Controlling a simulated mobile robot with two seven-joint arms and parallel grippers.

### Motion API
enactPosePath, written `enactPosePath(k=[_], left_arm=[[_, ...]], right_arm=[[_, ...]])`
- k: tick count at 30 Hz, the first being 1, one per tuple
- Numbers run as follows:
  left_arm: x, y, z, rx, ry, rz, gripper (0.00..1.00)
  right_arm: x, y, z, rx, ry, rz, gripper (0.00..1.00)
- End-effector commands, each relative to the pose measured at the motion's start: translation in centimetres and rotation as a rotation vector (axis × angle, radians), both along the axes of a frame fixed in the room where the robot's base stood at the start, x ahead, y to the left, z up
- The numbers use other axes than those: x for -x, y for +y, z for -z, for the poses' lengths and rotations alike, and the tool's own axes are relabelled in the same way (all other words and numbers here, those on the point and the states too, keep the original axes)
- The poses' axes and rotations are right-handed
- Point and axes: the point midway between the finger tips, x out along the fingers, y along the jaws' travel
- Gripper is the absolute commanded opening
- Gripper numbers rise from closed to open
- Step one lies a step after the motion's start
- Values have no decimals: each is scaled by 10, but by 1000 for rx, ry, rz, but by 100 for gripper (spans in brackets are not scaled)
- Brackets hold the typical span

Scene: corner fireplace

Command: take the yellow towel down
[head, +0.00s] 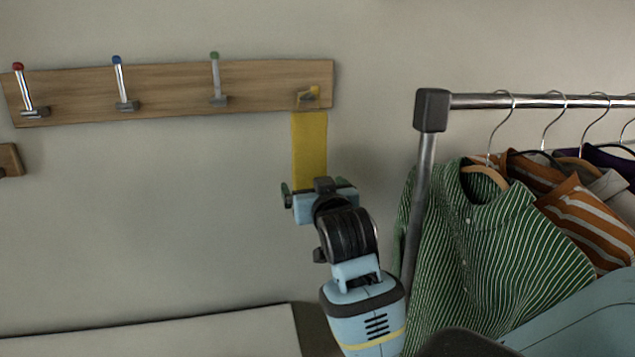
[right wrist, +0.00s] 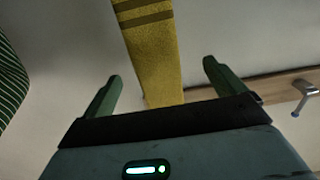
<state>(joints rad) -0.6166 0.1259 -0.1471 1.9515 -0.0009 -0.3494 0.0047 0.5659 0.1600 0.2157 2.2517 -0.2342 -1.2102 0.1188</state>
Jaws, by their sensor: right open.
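The yellow towel (head: 310,145) hangs from the rightmost hook (head: 311,94) of the wooden wall rack (head: 168,91). Its lower part is hidden behind my right gripper (head: 315,187) in the head view. In the right wrist view the towel (right wrist: 152,52) shows with darker stripes near one end. The right gripper's green fingers (right wrist: 162,69) are spread wide, with the towel seen beyond and between them. Nothing is held, and I cannot tell whether the fingers touch the cloth. My left gripper is not in view.
Hooks with red (head: 18,67), blue (head: 116,60) and green (head: 214,56) tips on the rack are empty. A metal clothes rail (head: 423,200) with a green striped shirt (head: 480,240) and other garments stands close right of my right arm.

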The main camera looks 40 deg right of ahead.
Motion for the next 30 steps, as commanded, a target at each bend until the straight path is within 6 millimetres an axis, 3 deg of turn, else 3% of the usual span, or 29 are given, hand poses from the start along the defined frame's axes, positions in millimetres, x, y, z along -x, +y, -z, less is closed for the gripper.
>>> enactPosePath(k=[4, 13, 30], left_arm=[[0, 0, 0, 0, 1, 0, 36], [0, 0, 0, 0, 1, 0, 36], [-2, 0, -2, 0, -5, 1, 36]], right_arm=[[0, -7, -20, -2, -48, 19, 95], [-6, -11, -22, -2, -50, 20, 95], [-64, -43, -22, -2, -50, 20, 95]])
